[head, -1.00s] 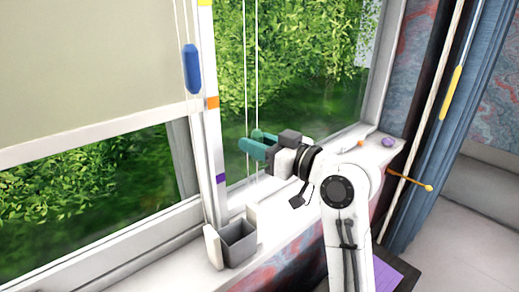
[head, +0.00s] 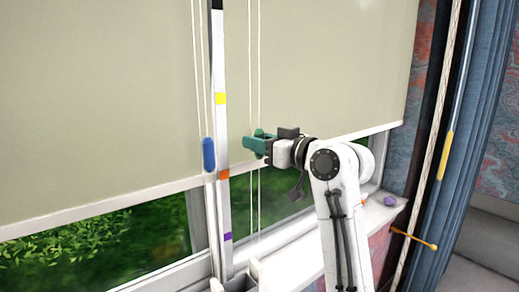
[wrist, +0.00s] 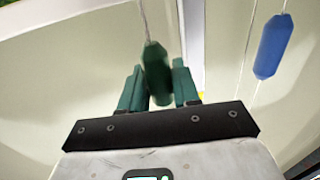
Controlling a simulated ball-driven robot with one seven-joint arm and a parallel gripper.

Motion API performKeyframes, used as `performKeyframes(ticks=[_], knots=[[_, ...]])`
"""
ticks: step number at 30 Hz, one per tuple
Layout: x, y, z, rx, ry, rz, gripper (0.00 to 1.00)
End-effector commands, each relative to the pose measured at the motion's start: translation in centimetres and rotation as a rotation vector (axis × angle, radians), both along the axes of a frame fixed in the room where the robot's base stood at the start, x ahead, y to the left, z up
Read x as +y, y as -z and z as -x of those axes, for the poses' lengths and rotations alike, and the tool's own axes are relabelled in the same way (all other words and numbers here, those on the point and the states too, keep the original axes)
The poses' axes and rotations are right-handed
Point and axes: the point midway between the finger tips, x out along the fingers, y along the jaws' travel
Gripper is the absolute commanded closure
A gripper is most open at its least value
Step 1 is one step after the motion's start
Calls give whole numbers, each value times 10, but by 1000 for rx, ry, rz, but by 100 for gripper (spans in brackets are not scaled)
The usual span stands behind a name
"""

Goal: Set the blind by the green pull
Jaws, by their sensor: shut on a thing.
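The green pull (head: 259,133) hangs on a thin cord in front of the right window. My gripper (head: 257,146) is shut on it. In the wrist view the dark green pull (wrist: 157,70) is upright between the two teal fingers of my gripper (wrist: 158,90). The right beige blind (head: 330,60) covers the upper part of its window. Its white bottom rail (head: 365,133) slopes in the picture and meets the post near the orange mark (head: 223,174). The white post (head: 222,135) also carries a yellow mark (head: 220,98) above and a purple mark (head: 228,237) below.
A blue pull (head: 209,155) hangs left of the post, before the left blind (head: 90,100). It shows right of my gripper in the wrist view (wrist: 272,47). A sill (head: 290,255) with a purple object (head: 390,200) runs below. A curtain (head: 470,130) hangs at right.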

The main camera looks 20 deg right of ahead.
Motion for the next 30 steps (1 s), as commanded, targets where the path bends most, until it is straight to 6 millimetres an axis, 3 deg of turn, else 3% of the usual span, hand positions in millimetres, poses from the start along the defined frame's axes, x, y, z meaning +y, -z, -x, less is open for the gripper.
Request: performKeyframes(ticks=[9, 10, 15, 24, 30], knots=[[0, -1, 0, 0, 0, 0, 100], [0, -1, 0, 0, 0, 0, 67], [0, 0, 0, 0, 0, 0, 51], [-2, 1, 3, 0, 0, 0, 51], [-16, 3, 26, -2, 4, 1, 51]])
